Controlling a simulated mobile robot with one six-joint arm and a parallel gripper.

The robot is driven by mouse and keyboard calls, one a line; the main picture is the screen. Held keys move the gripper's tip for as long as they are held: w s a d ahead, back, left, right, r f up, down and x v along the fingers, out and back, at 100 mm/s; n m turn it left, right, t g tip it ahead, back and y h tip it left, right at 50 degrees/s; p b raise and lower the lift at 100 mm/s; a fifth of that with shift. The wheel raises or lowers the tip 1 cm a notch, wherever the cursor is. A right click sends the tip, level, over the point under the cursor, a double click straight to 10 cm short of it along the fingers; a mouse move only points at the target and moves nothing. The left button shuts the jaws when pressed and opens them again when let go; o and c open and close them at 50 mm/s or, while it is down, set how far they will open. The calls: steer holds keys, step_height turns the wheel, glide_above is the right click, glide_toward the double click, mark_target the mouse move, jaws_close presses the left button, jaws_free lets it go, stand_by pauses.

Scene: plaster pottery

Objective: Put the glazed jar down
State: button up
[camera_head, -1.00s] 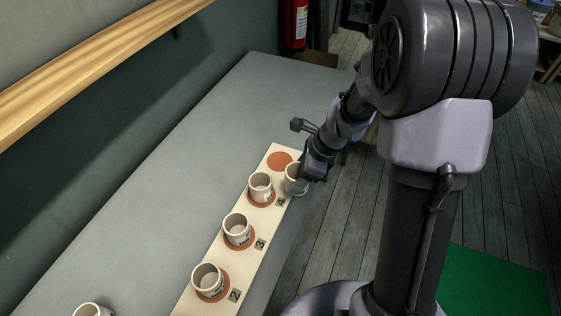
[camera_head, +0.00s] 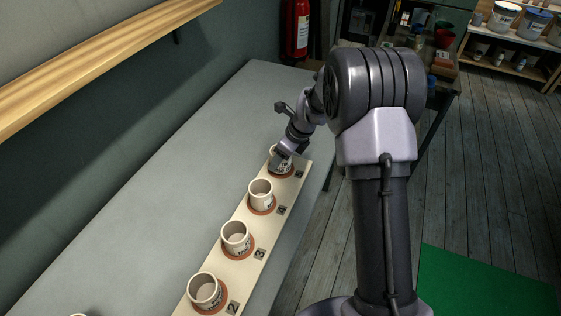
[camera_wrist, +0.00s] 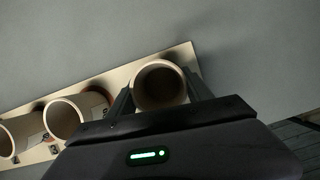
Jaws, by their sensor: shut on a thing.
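The glazed jar (camera_head: 272,158), pale and open-topped, is upright at the far end of a cream board (camera_head: 264,232). My gripper (camera_head: 283,157) is shut on it. In the wrist view the jar (camera_wrist: 159,88) sits between the two fingers, its dark inside facing the camera. The jar is over the last orange disc (camera_head: 287,173), which shows around its foot. I cannot tell whether its base touches the disc. My gripper hides part of the jar.
Several similar cups, including the nearest neighbour (camera_head: 260,192), stand on orange discs along the board beside number tags. The grey table (camera_head: 150,205) is clear left of the board. A wooden shelf (camera_head: 100,62) runs along the wall.

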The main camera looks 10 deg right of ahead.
steer(key=shift+f, duration=0.1)
steer(key=shift+c, duration=0.8)
steer(key=shift+f, duration=0.2)
steer(key=o, duration=1.7)
steer(key=shift+r, duration=0.1)
